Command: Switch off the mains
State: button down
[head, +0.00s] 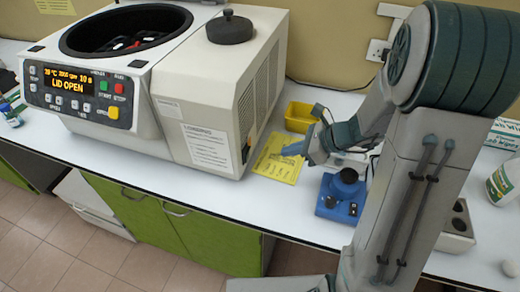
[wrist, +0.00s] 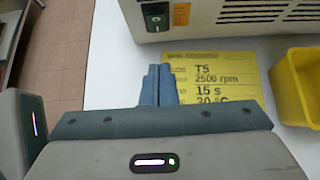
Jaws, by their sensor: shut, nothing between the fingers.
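The centrifuge (head: 205,110) stands on the white bench with its bowl open. Its lit display (head: 62,84) reads "LID OPEN". The same switch area shows as a dark spot low on the right side in the head view (head: 246,152). My gripper (wrist: 157,70) is shut and empty, its blue fingers pointing toward the panel, a short way from the switch. It also shows in the head view (head: 284,150), over the yellow card.
A yellow card (wrist: 215,72) printed "T5, 2500 rpm, 15 s" lies on the bench under my fingers. A yellow bin (wrist: 296,90) stands to the right. A blue device (head: 340,198) stands near the bench's front edge. A wall socket (head: 378,50) is behind.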

aim_at(249, 154)
jog(key=shift+w+a+f+p, duration=0.3)
jog(key=shift+w+a+f, duration=0.25)
jog(key=shift+a, duration=0.85)
jog(key=shift+w+a+f+p, duration=0.25)
jog(key=shift+w+a+f, duration=0.25)
jog(key=shift+a, duration=0.85)
jog(key=shift+w+a+f+p, duration=0.3)
jog(key=shift+w+a+f, duration=0.25)
jog(key=shift+a, duration=0.85)
jog(key=shift+s, duration=0.1)
